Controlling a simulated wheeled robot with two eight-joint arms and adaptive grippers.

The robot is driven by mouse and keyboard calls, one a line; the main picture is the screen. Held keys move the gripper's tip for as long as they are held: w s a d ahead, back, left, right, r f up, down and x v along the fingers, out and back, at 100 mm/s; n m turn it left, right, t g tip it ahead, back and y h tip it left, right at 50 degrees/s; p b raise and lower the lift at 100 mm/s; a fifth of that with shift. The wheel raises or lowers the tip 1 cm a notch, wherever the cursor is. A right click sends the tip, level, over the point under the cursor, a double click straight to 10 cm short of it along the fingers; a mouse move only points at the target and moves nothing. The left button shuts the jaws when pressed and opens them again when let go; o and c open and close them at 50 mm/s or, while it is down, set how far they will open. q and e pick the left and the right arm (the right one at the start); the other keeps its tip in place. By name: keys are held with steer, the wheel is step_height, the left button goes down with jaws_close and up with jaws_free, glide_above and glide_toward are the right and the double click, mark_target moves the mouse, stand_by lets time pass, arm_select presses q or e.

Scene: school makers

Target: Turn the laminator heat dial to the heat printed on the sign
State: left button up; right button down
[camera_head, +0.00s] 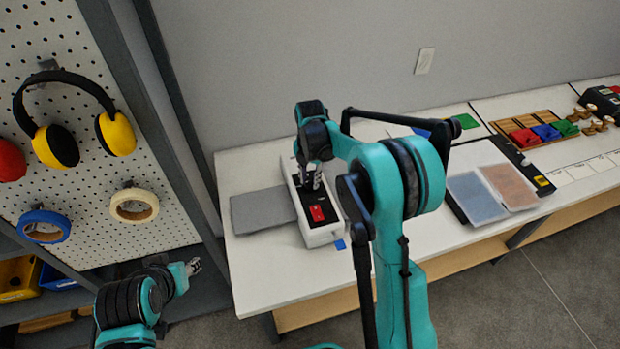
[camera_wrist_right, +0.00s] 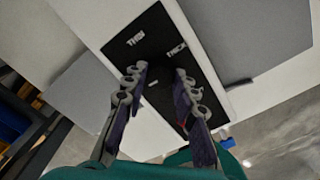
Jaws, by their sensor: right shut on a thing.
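The laminator (camera_head: 322,235) is a white box with a black top panel and a red switch (camera_head: 317,213), near the left end of the white table. In the right wrist view its black panel (camera_wrist_right: 150,32) carries the words THIN and THICK. My right gripper (camera_head: 310,182) points down over the panel. Its fingers (camera_wrist_right: 159,82) are shut on the dark heat dial, which they and the shadow mostly hide, so I cannot read its setting. My left gripper (camera_head: 193,267) is low beside the shelf, away from the table; its fingers are too small to judge. I cannot make out a heat sign.
A grey sheet (camera_head: 262,210) lies left of the laminator. Blue and orange sheets (camera_head: 475,198) and a black trimmer lie to the right. A wooden rack (camera_head: 545,125) with coloured blocks stands farther right. A pegboard (camera_head: 75,190) with earmuffs (camera_head: 57,145) and tape rolls is on the left.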

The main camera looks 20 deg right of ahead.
steer(key=m, duration=0.9)
steer(key=shift+p, duration=0.4)
steer(key=m, duration=1.3)
steer(key=shift+m, duration=0.3)
steer(key=m, duration=0.4)
steer(key=shift+p, duration=0.3)
steer(key=m, duration=0.5)
steer(key=shift+m, duration=1.8)
